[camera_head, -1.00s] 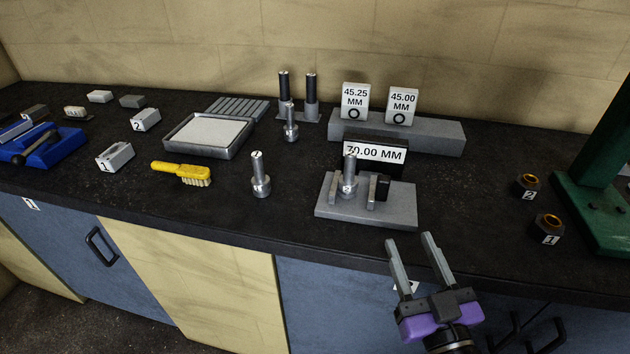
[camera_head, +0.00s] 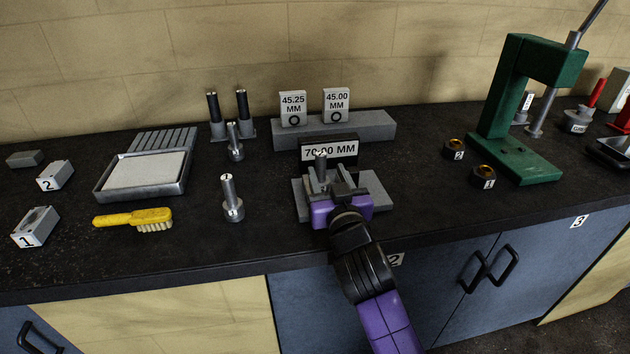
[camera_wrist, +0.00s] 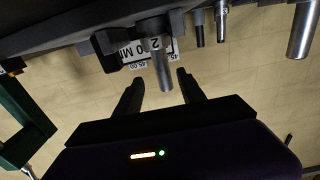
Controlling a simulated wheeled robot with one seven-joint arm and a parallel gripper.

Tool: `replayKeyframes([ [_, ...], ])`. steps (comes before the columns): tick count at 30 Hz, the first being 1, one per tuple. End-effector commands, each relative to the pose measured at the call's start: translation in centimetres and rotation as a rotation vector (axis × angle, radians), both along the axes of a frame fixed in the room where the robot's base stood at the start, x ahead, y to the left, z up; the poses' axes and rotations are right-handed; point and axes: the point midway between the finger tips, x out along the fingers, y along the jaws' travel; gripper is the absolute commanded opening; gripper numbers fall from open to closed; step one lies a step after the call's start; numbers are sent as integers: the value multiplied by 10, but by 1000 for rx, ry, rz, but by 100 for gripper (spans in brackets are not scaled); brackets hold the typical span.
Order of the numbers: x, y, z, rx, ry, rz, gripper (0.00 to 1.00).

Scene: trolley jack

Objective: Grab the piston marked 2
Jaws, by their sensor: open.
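A grey metal piston (camera_head: 321,160) stands upright in the measuring stand (camera_head: 380,191) under the 70.00 MM sign (camera_head: 343,151). The wrist view shows the piston (camera_wrist: 164,72) upside down, with a mark near it that looks like a 2. My gripper (camera_head: 323,178) is at the front of the stand, its fingers pointing towards the piston. In the wrist view my gripper (camera_wrist: 160,78) is open, one finger on each side of the piston's narrow rod, with gaps visible. My gripper hides the piston's lower part in the head view.
Another piston (camera_head: 231,200) stands left of the stand, with a smaller one (camera_head: 235,143) behind it. A grey block (camera_head: 375,127) with two size signs is behind. Two dark numbered bushings (camera_head: 454,149) and a green press (camera_head: 510,150) are at right. A yellow brush (camera_head: 130,219) lies at left.

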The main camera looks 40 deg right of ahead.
Motion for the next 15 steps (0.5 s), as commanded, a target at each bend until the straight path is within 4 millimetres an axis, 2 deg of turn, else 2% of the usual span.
replayKeyframes([
  [8, 24, -14, 2, 0, -4, 1, 47],
  [15, 54, -30, 3, -2, -2, 1, 47],
])
